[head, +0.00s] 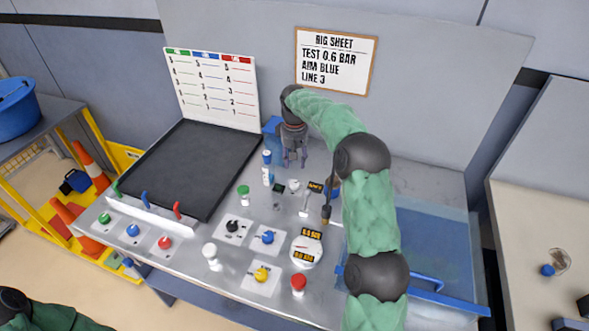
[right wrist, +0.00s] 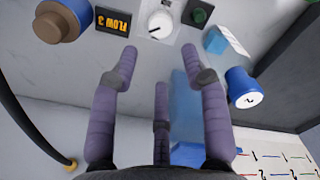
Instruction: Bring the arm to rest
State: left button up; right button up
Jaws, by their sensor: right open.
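My right arm, in a green sleeve, reaches up across the bench (head: 330,251) in the head view. Its gripper (head: 294,162) hangs fingers down over the back of the bench, right of the blue-capped white bottle (head: 267,172). In the right wrist view its purple fingers (right wrist: 165,85) are spread apart with nothing between them. A white dial (right wrist: 160,24) lies beyond the fingertips, beside the FLOW 3 display (right wrist: 117,20). Only a piece of my left arm shows at the lower left of the head view; its gripper is out of view.
A black tray (head: 185,165) with a scale board (head: 213,88) behind it fills the bench's left. A blue basin (head: 437,240) lies right of my arm. Knobs, a gauge (head: 306,250) and a green-capped bottle (head: 243,195) crowd the middle. The rig sheet (head: 336,62) hangs behind.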

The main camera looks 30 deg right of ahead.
jog(key=shift+r, duration=0.65)
